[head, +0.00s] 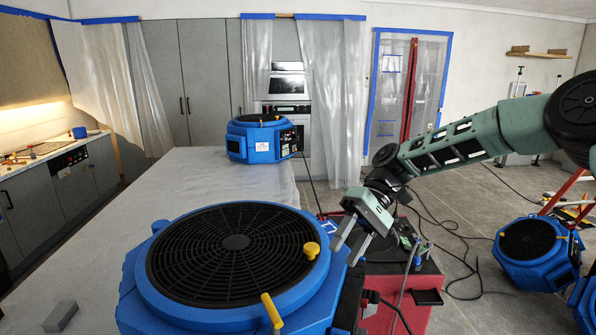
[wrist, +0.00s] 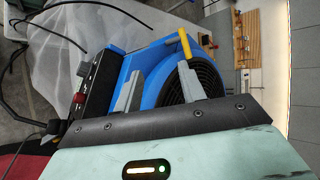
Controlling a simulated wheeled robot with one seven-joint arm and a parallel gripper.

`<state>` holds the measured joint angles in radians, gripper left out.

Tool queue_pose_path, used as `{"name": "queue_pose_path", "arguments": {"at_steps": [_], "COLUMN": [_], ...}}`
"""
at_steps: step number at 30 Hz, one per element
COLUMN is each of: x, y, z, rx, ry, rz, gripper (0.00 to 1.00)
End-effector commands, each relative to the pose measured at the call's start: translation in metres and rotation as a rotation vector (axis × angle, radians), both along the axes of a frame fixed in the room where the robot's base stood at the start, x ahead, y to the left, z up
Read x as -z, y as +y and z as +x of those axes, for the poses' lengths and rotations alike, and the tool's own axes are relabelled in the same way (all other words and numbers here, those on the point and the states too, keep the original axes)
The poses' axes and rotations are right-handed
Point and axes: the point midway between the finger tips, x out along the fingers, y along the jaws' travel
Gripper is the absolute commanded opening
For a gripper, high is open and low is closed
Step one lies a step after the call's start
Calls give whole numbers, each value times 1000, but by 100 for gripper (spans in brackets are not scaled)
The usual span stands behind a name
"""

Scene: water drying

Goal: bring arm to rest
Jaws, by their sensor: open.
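My gripper (head: 350,248) is open and empty in the head view, at the end of my pale green arm, which reaches in from the right. Its fingers point down beside the right edge of a large blue air mover (head: 236,250) with a round black grille. In the wrist view both fingers (wrist: 158,88) stand apart in front of the blue air mover (wrist: 130,65). A yellow handle (wrist: 186,42) shows just past the fingers. I cannot tell whether a finger touches the machine.
A second blue air mover (head: 262,138) stands farther back on the pale countertop (head: 170,195). A grey block (head: 60,316) lies front left. A red cart (head: 385,300) stands beside the counter. Another blue machine (head: 535,250) is on the floor at right, with cables (head: 455,240) across the floor.

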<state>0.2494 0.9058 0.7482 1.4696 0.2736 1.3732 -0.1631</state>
Motion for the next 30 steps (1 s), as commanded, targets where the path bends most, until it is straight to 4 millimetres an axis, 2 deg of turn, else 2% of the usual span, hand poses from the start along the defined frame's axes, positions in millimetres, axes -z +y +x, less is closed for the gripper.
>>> {"name": "queue_pose_path", "arguments": {"at_steps": [2,5,9,15,18,26,27,30], "x": [12,28,40,36,32,23,39,59], "y": [-10,-37,-88,-160,-186,-230,-223,-209], "z": [-15,-32,-55,-91,-108,-152,-151,-153], "rx": [25,79,171,317,379,520,500,460], "ry": [-64,-168,-321,-523,-597,-745,-746,-744], "rz": [-124,-284,-475,-649,-693,-742,-734,-718], "gripper": [40,40,40,40,40,40,40,40]}}
